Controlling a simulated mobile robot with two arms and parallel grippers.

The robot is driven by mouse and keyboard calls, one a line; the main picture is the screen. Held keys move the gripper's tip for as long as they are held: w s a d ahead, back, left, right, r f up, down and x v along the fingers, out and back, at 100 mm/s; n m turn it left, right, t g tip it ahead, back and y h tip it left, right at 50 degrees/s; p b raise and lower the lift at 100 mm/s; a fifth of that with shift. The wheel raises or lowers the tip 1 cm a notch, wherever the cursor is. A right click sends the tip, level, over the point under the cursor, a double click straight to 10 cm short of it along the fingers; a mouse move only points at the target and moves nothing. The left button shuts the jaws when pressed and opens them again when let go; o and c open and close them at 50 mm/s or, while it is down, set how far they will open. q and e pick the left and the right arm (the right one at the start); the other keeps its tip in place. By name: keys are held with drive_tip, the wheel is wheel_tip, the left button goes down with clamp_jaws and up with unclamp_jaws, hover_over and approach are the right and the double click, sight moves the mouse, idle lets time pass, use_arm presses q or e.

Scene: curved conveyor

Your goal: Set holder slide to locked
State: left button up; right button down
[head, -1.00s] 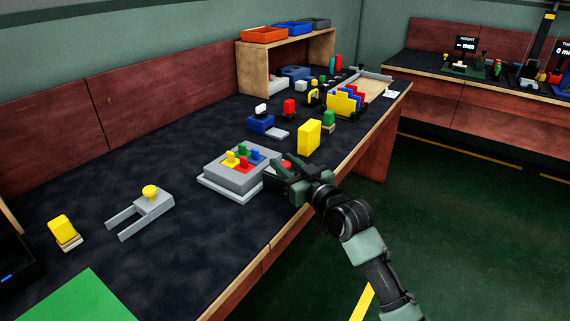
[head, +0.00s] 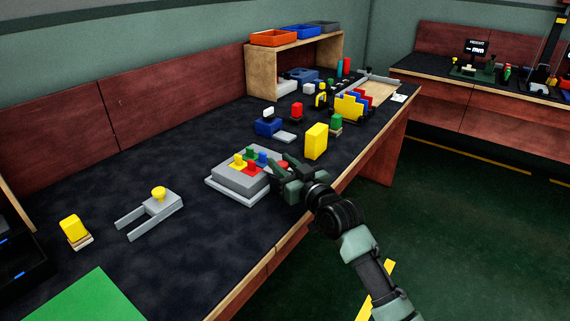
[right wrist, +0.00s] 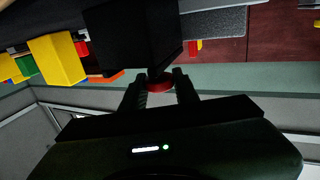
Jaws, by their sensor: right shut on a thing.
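A grey holder block (head: 238,183) with yellow, green, blue and red pegs on top stands on the dark bench. My right gripper (head: 281,170) is at its right side, near the bench's front edge. In the right wrist view my gripper (right wrist: 159,86) is shut on a small red knob (right wrist: 159,79), which sits between the fingertips. A bit of red also shows behind the fingers in the head view. The slide's track and any lock marking are hidden by the gripper. My left gripper is not in view.
A yellow block (head: 316,141) stands just behind and right of the gripper. A blue box (head: 268,127) is behind the holder. A grey fork-shaped piece (head: 157,208) with a yellow knob lies to the left, with clear bench between.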

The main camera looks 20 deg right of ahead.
sight(285, 167)
drive_tip(key=c, duration=1.2)
unclamp_jaws()
drive_tip(key=shift+a+r, duration=0.1)
drive_tip(key=shift+o, duration=0.7)
drive_tip(key=shift+w+a, duration=0.1)
drive_tip(key=shift+w, duration=0.1)
drive_tip(key=shift+s, duration=0.1)
drive_tip(key=shift+s, duration=0.25)
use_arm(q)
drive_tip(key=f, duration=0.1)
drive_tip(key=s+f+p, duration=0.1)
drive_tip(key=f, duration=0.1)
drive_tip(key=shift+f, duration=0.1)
use_arm(e)
drive_tip(key=v, duration=0.7)
drive_tip(key=shift+d, duration=0.2)
